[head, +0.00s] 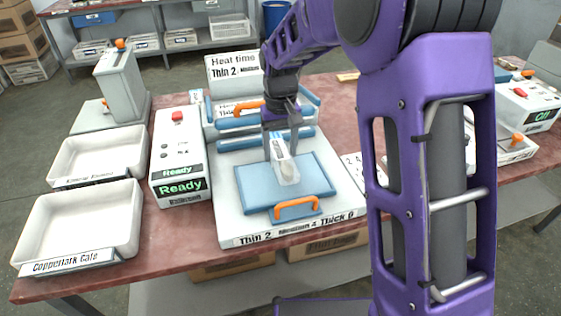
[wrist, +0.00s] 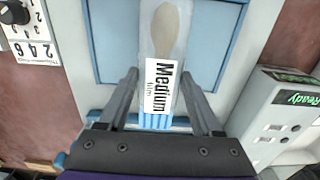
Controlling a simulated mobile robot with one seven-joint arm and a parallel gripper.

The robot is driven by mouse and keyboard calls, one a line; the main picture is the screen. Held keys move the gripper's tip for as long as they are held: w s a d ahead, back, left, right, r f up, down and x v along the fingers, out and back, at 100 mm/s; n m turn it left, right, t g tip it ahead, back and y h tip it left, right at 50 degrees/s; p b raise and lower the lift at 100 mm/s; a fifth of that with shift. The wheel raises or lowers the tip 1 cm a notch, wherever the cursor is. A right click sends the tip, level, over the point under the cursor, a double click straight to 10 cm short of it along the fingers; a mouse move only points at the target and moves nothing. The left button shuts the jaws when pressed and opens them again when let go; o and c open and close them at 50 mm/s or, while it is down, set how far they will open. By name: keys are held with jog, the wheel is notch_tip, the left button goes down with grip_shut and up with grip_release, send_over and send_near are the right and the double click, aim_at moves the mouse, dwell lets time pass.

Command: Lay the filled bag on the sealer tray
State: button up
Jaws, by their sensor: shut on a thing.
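My gripper (head: 281,126) is shut on the filled bag (head: 284,165), a clear bag with a blue-striped end and a white label. In the wrist view the bag (wrist: 160,85) lies between my fingers (wrist: 165,98), its label reads "Medium film", and a wooden spoon (wrist: 167,30) shows inside. The bag hangs tilted over the blue sealer tray (head: 250,183), which has an orange handle (head: 297,206) at its front. I cannot tell whether the bag's lower end touches the tray. The tray also shows in the wrist view (wrist: 225,60).
A control box (head: 180,165) reading "Ready" stands left of the sealer. Two white bins (head: 85,215), one labelled "Copperlark Cafe", are further left. A "Heat time" sign (head: 233,65) stands behind the sealer. More machines (head: 528,105) stand at the right.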

aim_at(280, 152)
jog(key=shift+f, duration=1.75)
jog(key=shift+f+b, duration=0.2)
jog(key=shift+b, duration=0.1)
jog(key=o, duration=1.3)
jog(key=shift+o, duration=0.2)
jog(key=shift+r, duration=0.1)
notch_tip(280, 152, up, 12)
jog(key=shift+r+p, duration=0.15)
jog(key=shift+p, duration=0.95)
jog(key=shift+w, duration=0.1)
